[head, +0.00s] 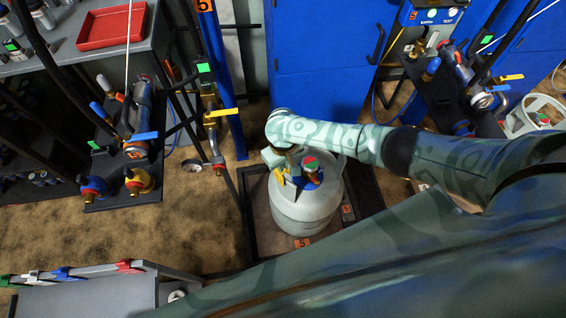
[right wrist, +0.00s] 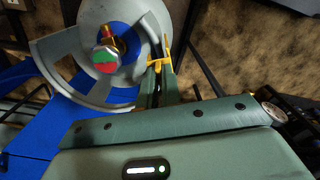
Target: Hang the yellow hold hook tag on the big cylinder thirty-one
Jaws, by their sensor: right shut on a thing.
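The big grey-white cylinder (head: 305,212) stands upright on a low platform in the middle of the head view. Its top has a blue part and a red-and-green cap, and the right wrist view shows its curved collar (right wrist: 65,50). My right gripper (head: 281,168) is over the left side of the cylinder's top. It is shut on the yellow hook tag (head: 280,175). In the right wrist view the tag (right wrist: 158,62) sticks out from the fingertips beside the collar and valve. I cannot tell whether the tag touches the cylinder. My left gripper is out of view.
A blue cabinet (head: 325,70) stands behind the cylinder. A blue post (head: 222,90) and a pipe with a yellow handle (head: 218,113) stand to its left. A dark bench with valves (head: 130,165) is farther left. Another light cylinder (head: 535,112) is at far right.

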